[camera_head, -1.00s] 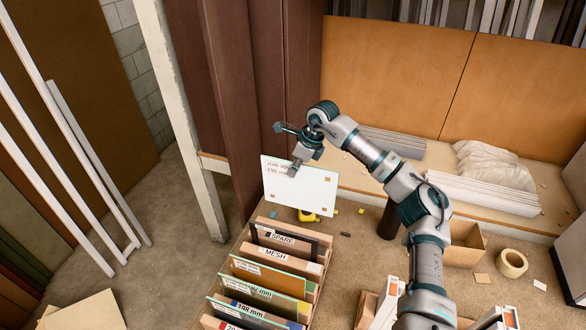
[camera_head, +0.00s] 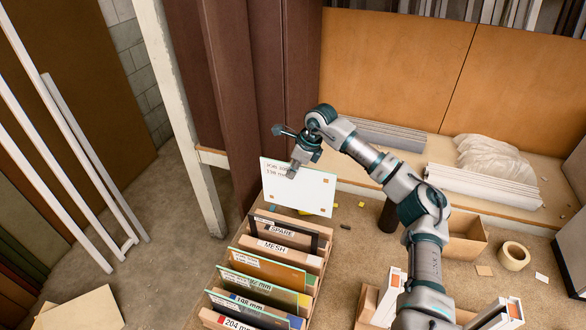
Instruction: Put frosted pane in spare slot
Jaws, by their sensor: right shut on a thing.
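The frosted pane (camera_head: 312,192) is a pale white sheet with a small printed label at its upper left and small tan squares near its edges. My right gripper (camera_head: 293,172) is shut on its upper edge and holds it upright, beyond the far end of the rack. The slotted wooden rack (camera_head: 313,285) stands at the lower middle. The SPARE slot label (camera_head: 283,229) is at its far end, just nearer to me than the pane. A dark frame stands at the MESH label (camera_head: 272,247). My left gripper is not in view.
Several labelled panes (camera_head: 262,268) fill the nearer slots. A tape roll (camera_head: 513,256), a cardboard box (camera_head: 465,240) and a dark cylinder (camera_head: 388,217) are to the right. A white post (camera_head: 190,130) stands at the left. Small scraps lie on the bench.

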